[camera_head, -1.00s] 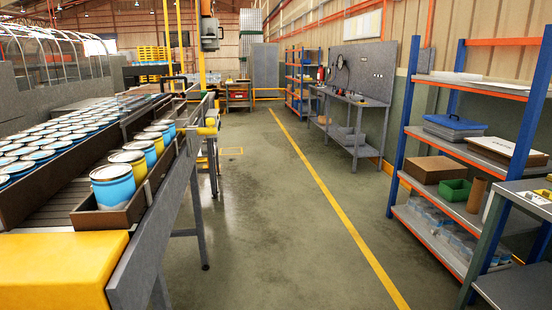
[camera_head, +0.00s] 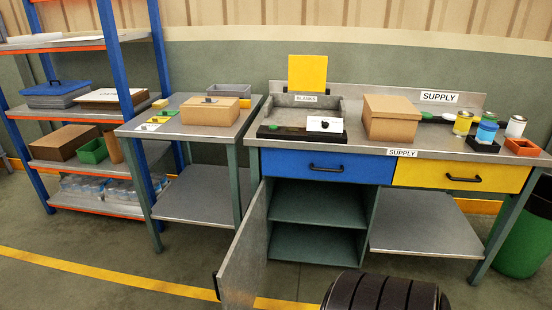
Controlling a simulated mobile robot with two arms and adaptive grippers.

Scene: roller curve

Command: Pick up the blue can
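A small blue can (camera_head: 486,132) stands upright near the right end of the supply bench, at a black square holder (camera_head: 483,146). Whether it sits fully inside the holder is too small to tell. A yellow can (camera_head: 463,123) stands just left of it. A white can (camera_head: 516,126) stands to its right. Another can top, greenish, shows just behind the blue can (camera_head: 490,117). Neither of my grippers is in view.
The supply bench (camera_head: 340,138) has a blue drawer (camera_head: 290,166), a yellow drawer (camera_head: 425,175) and an open cabinet door (camera_head: 245,250) jutting forward. A cardboard box (camera_head: 390,118) and an orange tray (camera_head: 522,147) are on top. A black ribbed shape (camera_head: 385,292) fills the bottom edge; I cannot tell what it is.

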